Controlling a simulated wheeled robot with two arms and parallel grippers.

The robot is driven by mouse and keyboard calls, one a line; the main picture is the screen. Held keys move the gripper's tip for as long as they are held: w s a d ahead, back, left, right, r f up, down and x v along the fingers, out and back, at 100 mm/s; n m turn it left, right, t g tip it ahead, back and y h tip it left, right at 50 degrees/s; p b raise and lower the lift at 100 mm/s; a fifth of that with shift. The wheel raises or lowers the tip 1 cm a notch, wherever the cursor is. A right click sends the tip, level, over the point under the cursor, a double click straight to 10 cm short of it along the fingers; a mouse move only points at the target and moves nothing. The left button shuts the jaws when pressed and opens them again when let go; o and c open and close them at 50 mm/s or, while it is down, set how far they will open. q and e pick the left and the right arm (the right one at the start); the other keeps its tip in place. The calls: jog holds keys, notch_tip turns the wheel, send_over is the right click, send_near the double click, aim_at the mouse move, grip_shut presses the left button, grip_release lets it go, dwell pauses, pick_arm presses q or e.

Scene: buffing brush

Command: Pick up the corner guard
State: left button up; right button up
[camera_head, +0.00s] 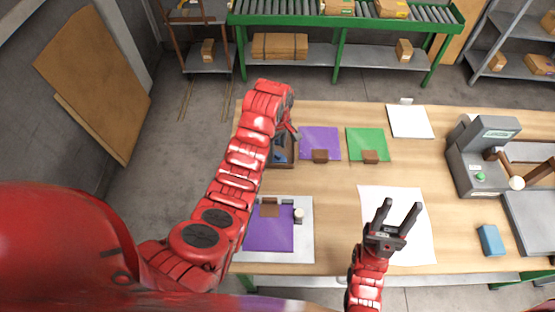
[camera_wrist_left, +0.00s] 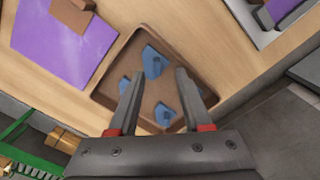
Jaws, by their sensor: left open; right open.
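Small blue pieces, which look like the corner guards, lie in a brown tray (camera_wrist_left: 108,93). In the left wrist view one blue guard (camera_wrist_left: 153,62) sits between and just beyond my fingertips. Another guard (camera_wrist_left: 124,86) is by the left finger and a third (camera_wrist_left: 163,115) lies between the fingers. My left gripper (camera_wrist_left: 160,74) is open and empty above the tray. In the head view my left arm partly hides the tray (camera_head: 291,163) and one blue guard (camera_head: 279,156) shows. My right gripper (camera_head: 401,206) is open and empty above a white sheet (camera_head: 408,254).
Purple (camera_head: 320,142) and green (camera_head: 367,143) sheets with brown blocks lie right of the tray. A purple sheet (camera_head: 268,237) rests on a grey board at the front left. A grey machine (camera_head: 478,150) and blue block (camera_head: 490,240) stand right.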

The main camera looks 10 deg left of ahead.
aim_at(278, 155)
pick_arm(q)
jog(key=shift+w+f+p, duration=0.1)
jog(key=shift+f+p, duration=0.45)
jog(key=shift+p, duration=0.1)
jog(key=shift+w+f+p, duration=0.15)
jog(key=shift+f+p, duration=0.35)
jog(key=shift+f, duration=1.4)
grip_shut()
